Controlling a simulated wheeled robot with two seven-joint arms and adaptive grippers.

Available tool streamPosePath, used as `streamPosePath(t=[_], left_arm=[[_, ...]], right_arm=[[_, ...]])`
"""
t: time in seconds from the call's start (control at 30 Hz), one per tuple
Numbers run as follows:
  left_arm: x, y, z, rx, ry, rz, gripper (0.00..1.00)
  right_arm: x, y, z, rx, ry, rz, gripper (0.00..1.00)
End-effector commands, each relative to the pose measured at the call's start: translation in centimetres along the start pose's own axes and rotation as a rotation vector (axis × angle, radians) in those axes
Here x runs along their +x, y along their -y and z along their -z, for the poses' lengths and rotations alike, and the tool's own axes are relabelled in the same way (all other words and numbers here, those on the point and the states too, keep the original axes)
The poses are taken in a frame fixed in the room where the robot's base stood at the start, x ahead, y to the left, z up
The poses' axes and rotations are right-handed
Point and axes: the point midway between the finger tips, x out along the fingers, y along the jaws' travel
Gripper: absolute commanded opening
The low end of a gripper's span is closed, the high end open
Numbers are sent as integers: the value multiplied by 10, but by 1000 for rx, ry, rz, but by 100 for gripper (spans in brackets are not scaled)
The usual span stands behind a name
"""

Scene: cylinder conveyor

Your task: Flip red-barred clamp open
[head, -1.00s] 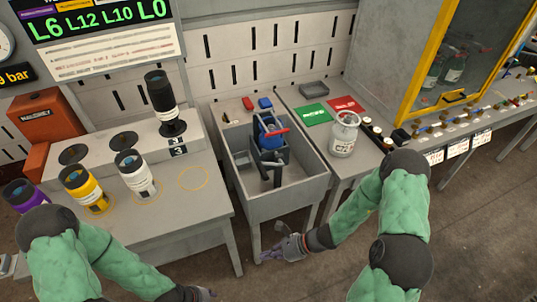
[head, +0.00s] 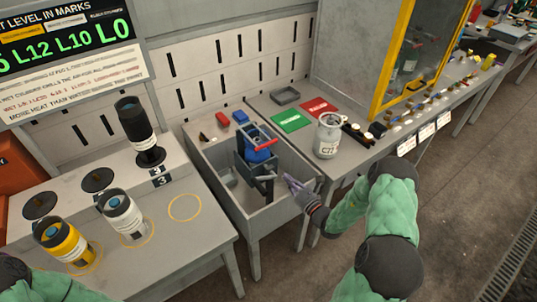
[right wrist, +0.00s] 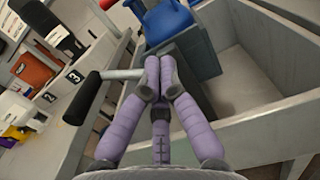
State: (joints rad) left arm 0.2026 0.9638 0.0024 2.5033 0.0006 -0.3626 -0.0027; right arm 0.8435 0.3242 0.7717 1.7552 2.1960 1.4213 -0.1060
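The red-barred clamp shows as a red bar (head: 262,144) across a blue cylinder (head: 252,154), in a dark stand inside the grey trough (head: 223,199). The blue part also shows at the top of the right wrist view (right wrist: 166,20). A crank with a black grip (right wrist: 88,96) and a steel rod sticks out of the stand. My right gripper (head: 287,181) is at the trough's right side, right of the stand. Its purple fingertips (right wrist: 160,62) meet, with the rod passing behind them; I see nothing held. My left gripper is out of view.
Left of the trough, a table (head: 188,250) holds yellow, white and black cylinders. On the right bench stand a white canister (head: 327,137), green and red cards and a yellow-framed cabinet (head: 393,55). The trough's walls stand around the stand.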

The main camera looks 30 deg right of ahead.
Motion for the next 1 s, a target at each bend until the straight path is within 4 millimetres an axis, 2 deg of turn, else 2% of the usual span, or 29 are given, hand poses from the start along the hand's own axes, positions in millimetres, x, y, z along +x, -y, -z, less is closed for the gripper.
streamPosePath(t=[0.23, 0.37, 0.9, 1.0], left_arm=[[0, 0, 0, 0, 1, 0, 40], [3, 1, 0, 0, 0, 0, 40], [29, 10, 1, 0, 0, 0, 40], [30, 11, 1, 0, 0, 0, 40]], right_arm=[[2, -1, 0, 0, -1, -3, 0], [10, -1, 1, -1, -2, -4, 0], [105, -3, 2, 0, 0, -7, 0], [106, -1, -17, -2, 1, -3, 0]])
